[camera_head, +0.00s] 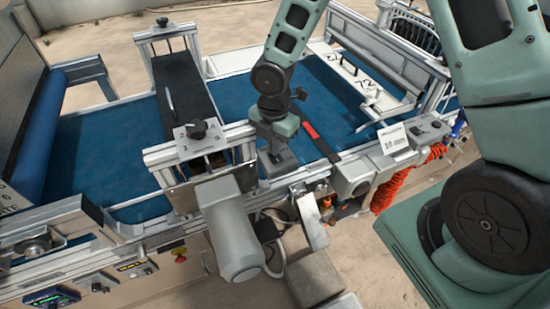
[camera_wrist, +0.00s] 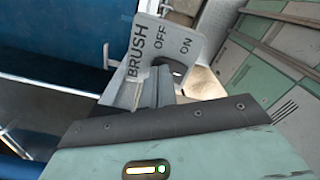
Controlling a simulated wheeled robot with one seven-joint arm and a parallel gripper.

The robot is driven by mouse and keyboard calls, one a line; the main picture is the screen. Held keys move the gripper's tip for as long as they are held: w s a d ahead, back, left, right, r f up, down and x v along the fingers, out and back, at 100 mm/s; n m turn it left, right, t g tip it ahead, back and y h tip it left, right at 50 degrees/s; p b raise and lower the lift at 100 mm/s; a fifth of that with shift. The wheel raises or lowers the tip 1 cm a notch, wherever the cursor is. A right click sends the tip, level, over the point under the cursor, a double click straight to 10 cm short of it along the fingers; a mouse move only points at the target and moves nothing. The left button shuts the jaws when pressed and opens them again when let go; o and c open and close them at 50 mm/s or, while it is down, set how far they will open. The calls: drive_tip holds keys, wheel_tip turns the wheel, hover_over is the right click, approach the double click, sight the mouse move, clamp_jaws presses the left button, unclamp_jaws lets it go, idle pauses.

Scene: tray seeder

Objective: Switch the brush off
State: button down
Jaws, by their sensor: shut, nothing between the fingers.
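A pale label plate (camera_wrist: 168,38) marked BRUSH, OFF and ON is in the wrist view, just beyond my fingertips. My gripper (camera_wrist: 163,80) is shut and empty, its fingers at the plate's lower edge. A dark rounded part (camera_wrist: 179,67), perhaps the brush switch's knob, shows beside the fingertips below the words; the fingers hide part of it. I cannot tell whether they touch it or which way it is set.
A blue belt (camera_head: 105,145) runs along the machine. A black knob (camera_head: 196,129) on a plate is left of my gripper. A grey motor housing (camera_head: 229,228) juts out in front. A red-and-black bar (camera_head: 320,141) lies right of my gripper, near a 10 mm sign (camera_head: 396,140).

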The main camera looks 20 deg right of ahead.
wheel_tip(320, 180, up, 7)
drive_tip(key=p, duration=0.6)
drive_tip(key=shift+p, duration=0.4)
drive_tip(key=s+a+r+m+b, duration=0.2)
drive_tip(key=s+m+b, duration=0.4)
drive_tip(key=s, duration=0.5)
drive_tip(key=s+a+r+m+b, duration=0.2)
drive_tip(key=s+a+m+b, duration=0.2)
drive_tip(key=s+m+b, duration=0.3)
drive_tip(key=s+m, duration=0.3)
drive_tip(key=s, duration=0.1)
drive_tip(key=shift+a+r+y, duration=0.15)
drive_tip(key=shift+r+y, duration=0.05)
drive_tip(key=shift+y, duration=0.1)
